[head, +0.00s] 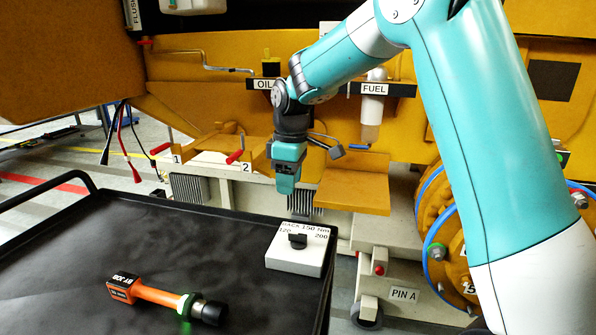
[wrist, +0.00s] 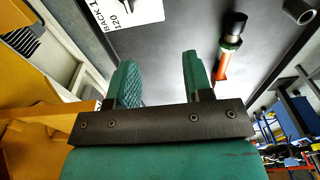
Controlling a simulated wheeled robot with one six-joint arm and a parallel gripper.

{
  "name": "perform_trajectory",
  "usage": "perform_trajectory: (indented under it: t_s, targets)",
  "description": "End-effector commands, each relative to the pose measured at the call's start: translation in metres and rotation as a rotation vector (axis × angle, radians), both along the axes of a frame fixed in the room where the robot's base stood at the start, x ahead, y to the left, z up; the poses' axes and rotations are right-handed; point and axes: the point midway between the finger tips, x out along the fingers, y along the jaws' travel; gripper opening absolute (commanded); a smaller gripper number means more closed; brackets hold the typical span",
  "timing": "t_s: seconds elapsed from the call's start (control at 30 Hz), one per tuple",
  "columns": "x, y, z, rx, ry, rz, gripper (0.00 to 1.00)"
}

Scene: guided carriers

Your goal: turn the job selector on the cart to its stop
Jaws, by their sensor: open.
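The job selector is a white box (head: 296,262) with a black knob (head: 298,240), at the right rear corner of the black cart top (head: 120,245). Its face reads 120 at left, 150 NM behind and 200 at right. Which mark the knob points to is too small to tell. My gripper (head: 286,188) hangs above and a little behind the box, apart from it. In the wrist view my gripper (wrist: 160,78) has its two green fingers spread with nothing between them.
An orange and black tool (head: 160,296) lies on the cart, left of the selector. Behind the cart stands a yellow machine with red levers (head: 235,157), a yellow ledge (head: 353,190) and a FUEL filter (head: 373,110). The cart's middle is clear.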

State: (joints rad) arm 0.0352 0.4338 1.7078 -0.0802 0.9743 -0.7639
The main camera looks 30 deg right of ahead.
Motion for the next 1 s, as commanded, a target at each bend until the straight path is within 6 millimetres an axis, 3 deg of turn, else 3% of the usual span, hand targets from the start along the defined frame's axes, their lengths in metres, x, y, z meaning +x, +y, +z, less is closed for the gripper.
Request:
perform_trajectory:
  t_s: [0.1,0.23,0.47,1.0]
  targets:
    - [0.029,-0.032,-0.013,-0.031,0.018,0.017,0.46]
    - [0.039,-0.046,-0.022,-0.043,0.027,0.028,0.46]
    - [0.039,-0.048,-0.053,-0.044,0.032,0.029,0.46]
    - [0.038,-0.048,-0.162,-0.044,0.029,0.027,0.46]
